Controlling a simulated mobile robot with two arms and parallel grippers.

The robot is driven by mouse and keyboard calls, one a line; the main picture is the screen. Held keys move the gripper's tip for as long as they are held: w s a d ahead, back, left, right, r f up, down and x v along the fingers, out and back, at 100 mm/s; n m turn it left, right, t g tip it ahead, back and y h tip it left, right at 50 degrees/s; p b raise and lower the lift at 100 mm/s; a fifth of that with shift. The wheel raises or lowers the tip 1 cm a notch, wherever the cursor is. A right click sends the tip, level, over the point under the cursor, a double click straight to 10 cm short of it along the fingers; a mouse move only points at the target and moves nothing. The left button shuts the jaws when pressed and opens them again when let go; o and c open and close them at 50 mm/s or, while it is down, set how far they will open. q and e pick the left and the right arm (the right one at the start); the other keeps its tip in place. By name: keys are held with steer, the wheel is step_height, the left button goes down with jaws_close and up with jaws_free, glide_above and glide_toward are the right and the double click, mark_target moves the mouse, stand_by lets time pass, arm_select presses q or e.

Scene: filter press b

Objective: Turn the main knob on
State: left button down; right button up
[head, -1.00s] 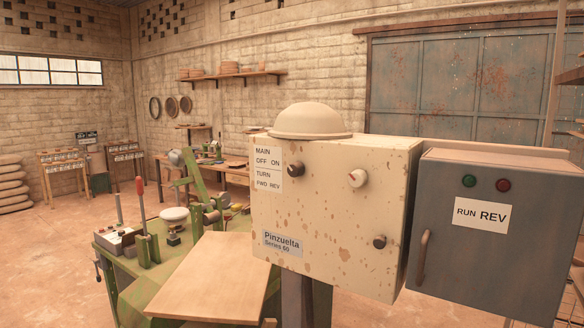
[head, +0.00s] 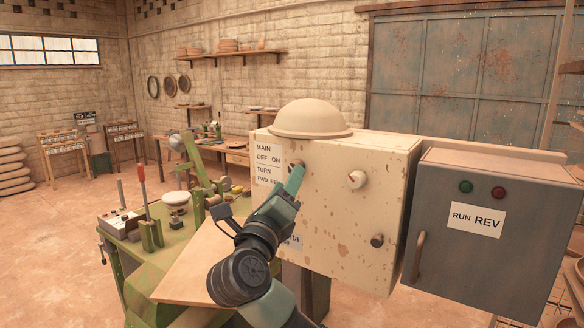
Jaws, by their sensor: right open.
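The cream, rust-spotted control box (head: 335,215) carries a label (head: 268,162) reading MAIN OFF ON and TURN FWD REV at its upper left. The dark knob (head: 291,167) beside that label is mostly hidden behind my right gripper (head: 295,176). My right gripper is open, with its teal fingers pointing up at this knob. I cannot tell whether they touch it or stand around it. My left gripper is not in view.
A grey cabinet (head: 465,240) with a green and a red button, a RUN REV label and a handle stands at the right. A beige dome (head: 310,120) tops the control box. A wooden board (head: 195,265) and a green machine bench (head: 140,250) are at the left.

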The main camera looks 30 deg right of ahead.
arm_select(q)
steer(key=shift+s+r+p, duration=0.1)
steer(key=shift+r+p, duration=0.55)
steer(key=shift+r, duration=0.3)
arm_select(e)
steer(key=x, duration=0.4)
